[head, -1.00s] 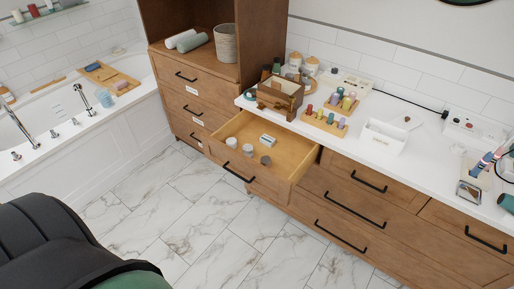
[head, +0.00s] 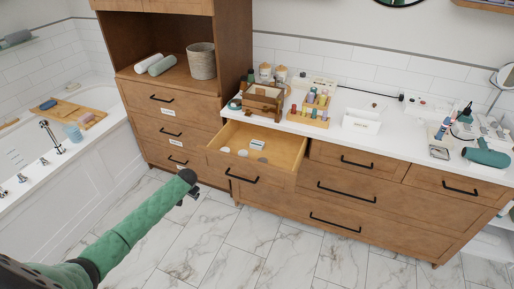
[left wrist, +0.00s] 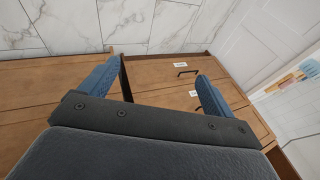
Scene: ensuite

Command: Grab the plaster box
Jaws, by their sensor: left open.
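The open drawer (head: 281,158) of the wooden vanity holds a small white box (head: 258,145) with a dark marking, which looks like the plaster box. Several small round white and grey items (head: 243,153) lie near it in the drawer. My left gripper (head: 193,190) is in front of the cabinet, left of and lower than the open drawer, apart from the box. In the left wrist view its two blue fingers (left wrist: 152,88) are spread with nothing between them, facing wooden drawer fronts. The plaster box does not show in that view. My right gripper is not in view.
The white counter (head: 398,140) carries a wooden caddy (head: 262,103), a stand of bottles (head: 312,108), a white box (head: 361,121) and a green hairdryer (head: 486,152). A tall cabinet (head: 170,103) and bathtub stand left. The marble floor (head: 215,245) is clear.

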